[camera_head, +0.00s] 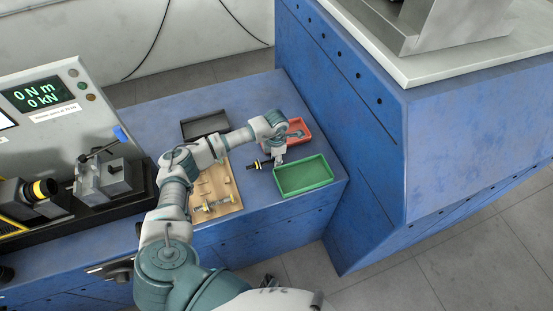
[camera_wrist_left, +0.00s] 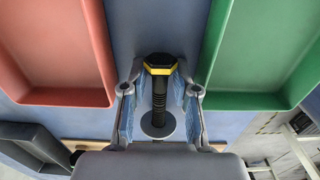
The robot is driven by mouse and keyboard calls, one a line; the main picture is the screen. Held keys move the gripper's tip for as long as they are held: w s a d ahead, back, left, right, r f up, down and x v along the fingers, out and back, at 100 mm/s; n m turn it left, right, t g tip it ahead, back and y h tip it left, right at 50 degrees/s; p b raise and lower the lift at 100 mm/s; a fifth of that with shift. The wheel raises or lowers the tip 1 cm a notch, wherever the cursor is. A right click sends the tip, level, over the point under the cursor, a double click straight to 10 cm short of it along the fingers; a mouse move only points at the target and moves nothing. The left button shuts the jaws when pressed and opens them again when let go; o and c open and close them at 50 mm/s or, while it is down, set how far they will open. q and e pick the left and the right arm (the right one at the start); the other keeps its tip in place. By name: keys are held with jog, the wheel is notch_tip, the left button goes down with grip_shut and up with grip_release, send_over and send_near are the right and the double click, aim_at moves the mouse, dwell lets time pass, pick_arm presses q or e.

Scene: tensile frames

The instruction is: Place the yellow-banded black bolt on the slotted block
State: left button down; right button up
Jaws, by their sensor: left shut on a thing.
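The yellow-banded black bolt (camera_wrist_left: 160,85) is between the fingers of my left gripper (camera_wrist_left: 160,95), which is shut on it. Its black hex head with a yellow edge faces the wrist camera, and a round grey collar shows lower on the shank. In the head view the bolt (camera_head: 257,164) lies roughly sideways beside my left gripper (camera_head: 279,157), between the tan board and the green tray. The tan wooden board (camera_head: 226,188), seemingly the slotted block, is partly hidden under my left arm. A silver bolt-like part with yellow bands (camera_head: 212,205) lies at its near end. My right gripper is not visible.
A green tray (camera_head: 304,192) and a red tray (camera_head: 304,126) flank the gripper. A black tray (camera_head: 190,131) stands behind my arm. A test machine with a display (camera_head: 37,95) and a clamp (camera_head: 105,178) stand left. A tall blue cabinet (camera_head: 350,130) bounds the bench right.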

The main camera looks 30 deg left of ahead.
pick_arm(q)
jog(key=shift+s+f, duration=0.2)
jog(key=shift+f, duration=0.1)
jog(key=c, duration=1.2)
grip_release()
jog(key=shift+f, duration=0.1)
jog(key=shift+o, duration=0.2)
